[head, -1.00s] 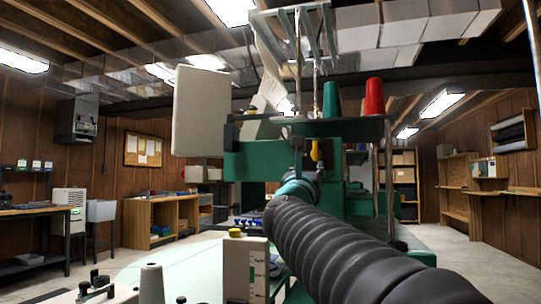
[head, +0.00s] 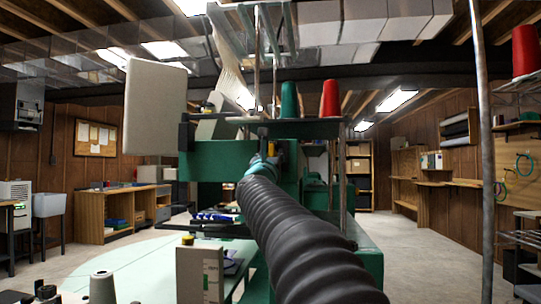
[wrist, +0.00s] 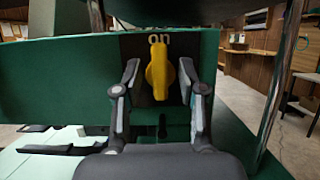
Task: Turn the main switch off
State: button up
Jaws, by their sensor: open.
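The main switch (wrist: 158,72) is a yellow handle on a black plate, set in the green machine body. It stands upright, with the word "on" above its top end. In the wrist view my gripper (wrist: 160,80) is open, with one finger on each side of the yellow handle. Gaps show between the fingers and the handle, and I cannot tell whether the tips are level with it in depth. In the head view my arm runs up to the green machine (head: 215,160), and the gripper is mostly hidden there.
Green (head: 289,101) and red (head: 330,98) thread cones stand on the rack above the machine. A metal pole (head: 482,150) rises on the right. A pale panel (head: 155,108) overhangs at left. A small box (head: 200,275) stands on the table in front. Floor is clear at right.

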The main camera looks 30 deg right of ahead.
grip_shut()
